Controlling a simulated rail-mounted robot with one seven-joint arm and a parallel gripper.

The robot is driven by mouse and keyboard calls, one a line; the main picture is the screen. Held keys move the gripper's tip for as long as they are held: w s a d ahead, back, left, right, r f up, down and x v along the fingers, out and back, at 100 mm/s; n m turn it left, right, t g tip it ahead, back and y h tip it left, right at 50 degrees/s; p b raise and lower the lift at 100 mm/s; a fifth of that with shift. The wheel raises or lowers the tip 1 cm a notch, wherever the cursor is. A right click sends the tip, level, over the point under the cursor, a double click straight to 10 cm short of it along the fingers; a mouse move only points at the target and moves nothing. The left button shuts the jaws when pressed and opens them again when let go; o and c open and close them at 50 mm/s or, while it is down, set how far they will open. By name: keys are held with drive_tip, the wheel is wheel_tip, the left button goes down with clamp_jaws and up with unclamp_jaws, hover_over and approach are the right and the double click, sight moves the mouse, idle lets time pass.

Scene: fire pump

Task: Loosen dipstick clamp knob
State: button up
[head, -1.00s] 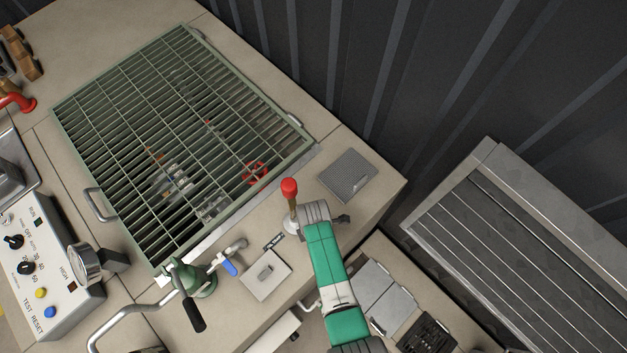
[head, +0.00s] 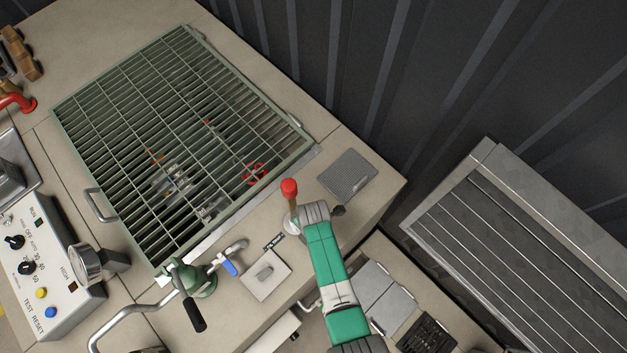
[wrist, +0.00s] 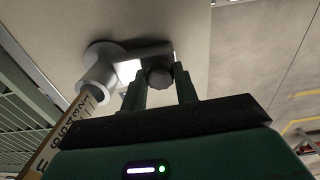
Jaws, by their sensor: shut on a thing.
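The dipstick (head: 293,208) stands on the deck near its right front corner, with a red top (head: 289,187). In the wrist view the dipstick (wrist: 66,140) shows a numbered scale and sits in a grey metal collar (wrist: 97,80). The dark round clamp knob (wrist: 159,79) is at the side of the clamp, on a short arm. My gripper (wrist: 160,72) is shut on the knob, one green finger on each side. In the head view my arm covers the knob and the fingers.
A green grating (head: 180,140) covers an opening left of the dipstick. A square plate (head: 265,275) and a blue-handled valve (head: 230,268) are to the left. A slatted metal bench (head: 510,250) stands at right.

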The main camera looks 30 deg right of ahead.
drive_tip(key=o, duration=1)
drive_tip(key=shift+c, duration=0.2)
wheel_tip(320, 180, up, 8)
drive_tip(key=shift+f+p, duration=0.1)
drive_tip(key=shift+p, duration=0.7)
